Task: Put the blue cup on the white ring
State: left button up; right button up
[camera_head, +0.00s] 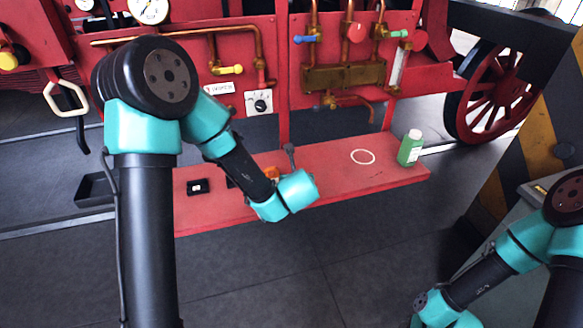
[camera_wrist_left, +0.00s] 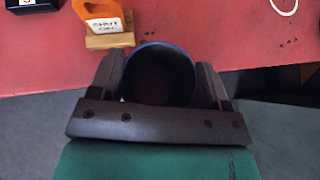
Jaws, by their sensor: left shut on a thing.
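The blue cup (camera_wrist_left: 158,76) sits between the fingers of my left gripper (camera_wrist_left: 160,82) in the left wrist view. I look into its dark inside, and a blue rim shows at the top. My left gripper is shut on the cup near the front edge of the red bench. In the head view my left arm hides the cup and most of that gripper. The white ring (camera_head: 363,157) lies flat on the bench, to the right of my left gripper. Part of it shows at the top right of the left wrist view (camera_wrist_left: 285,7). My right gripper is out of view.
A green bottle (camera_head: 410,148) stands right of the ring on the red bench (camera_head: 335,182). An orange sign on a wooden base (camera_wrist_left: 108,38) stands just beyond the cup. A small black box (camera_head: 198,187) lies further left. Red panels with copper pipes rise behind.

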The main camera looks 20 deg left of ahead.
pick_arm(q)
jog(key=s+n, duration=0.1)
jog(key=s+n+y, duration=0.1)
jog(key=s, duration=0.1)
jog(key=s+d+g+y, duration=0.1)
jog(key=shift+s+r+n, duration=0.4)
jog(key=w+a, duration=0.2)
jog(key=w, duration=0.5)
jog(key=w+a+f, duration=0.1)
jog(key=w+a, duration=0.2)
jog(key=w, duration=0.5)
jog(key=shift+a+f, duration=0.15)
jog(key=shift+f, duration=0.1)
jog(key=shift+f, duration=1.75)
jog(key=shift+f, duration=0.15)
